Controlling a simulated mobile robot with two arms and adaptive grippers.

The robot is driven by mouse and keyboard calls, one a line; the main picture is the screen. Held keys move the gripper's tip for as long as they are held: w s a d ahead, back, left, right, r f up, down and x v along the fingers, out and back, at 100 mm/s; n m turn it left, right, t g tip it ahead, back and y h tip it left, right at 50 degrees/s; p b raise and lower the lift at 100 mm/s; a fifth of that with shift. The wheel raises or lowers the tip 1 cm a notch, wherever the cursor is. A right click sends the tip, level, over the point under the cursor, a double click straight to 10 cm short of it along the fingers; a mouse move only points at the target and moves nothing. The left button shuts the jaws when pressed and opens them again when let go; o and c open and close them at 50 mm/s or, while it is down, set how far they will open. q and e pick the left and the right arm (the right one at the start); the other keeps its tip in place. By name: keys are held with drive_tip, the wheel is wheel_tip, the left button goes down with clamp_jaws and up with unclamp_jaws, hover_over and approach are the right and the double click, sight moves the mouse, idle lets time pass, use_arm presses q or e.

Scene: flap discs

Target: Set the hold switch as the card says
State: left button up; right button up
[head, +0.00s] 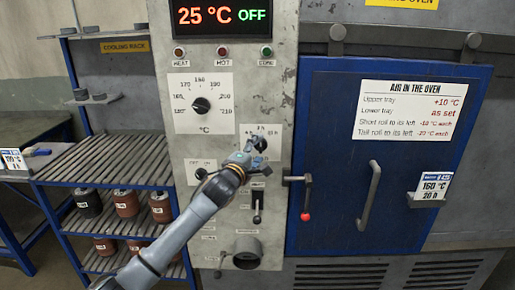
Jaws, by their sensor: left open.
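The card (433,188) on the right side of the blue oven door reads 160 °C and 20 h. A pale plate with small hour marks (272,130) on the grey control panel seems to belong to the hold switch. My left gripper (258,145) is open in front of this plate and covers most of it. The switch's knob and its pointer are hidden or too small to read, and I cannot tell whether the fingers touch it. My right gripper is not in view.
The display (222,16) reads 25 °C OFF. A temperature dial (201,105) is above left of my gripper, a smaller knob (201,174) lower left, a slot lever (257,205) below. The red-tipped door lever (305,215) and door handle (368,195) stick out at right.

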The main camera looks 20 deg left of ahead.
use_arm(q)
drive_tip(key=shift+w, duration=0.2)
drive_tip(key=c, duration=1.1)
drive_tip(key=shift+r+m+p, duration=0.2)
drive_tip(key=shift+m+p, duration=0.2)
drive_tip(key=shift+p, duration=0.3)
drive_tip(key=shift+c, duration=0.2)
drive_tip(key=m+g+p, duration=0.1)
drive_tip(key=p, duration=0.1)
drive_tip(key=m+g+p, duration=0.1)
drive_tip(key=m+p, duration=0.1)
drive_tip(key=p, duration=0.1)
drive_tip(key=shift+d+r+m+y, duration=0.1)
drive_tip(key=shift+r+m+y, duration=0.1)
drive_tip(key=shift+m+y, duration=0.1)
drive_tip(key=shift+m+g+y+p, duration=0.3)
drive_tip(key=shift+m+g+p, duration=0.1)
drive_tip(key=shift+m+p, duration=0.7)
drive_tip(key=shift+f+m+y+p, duration=0.1)
drive_tip(key=shift+m+y+p, duration=0.2)
drive_tip(key=shift+m+p, duration=0.1)
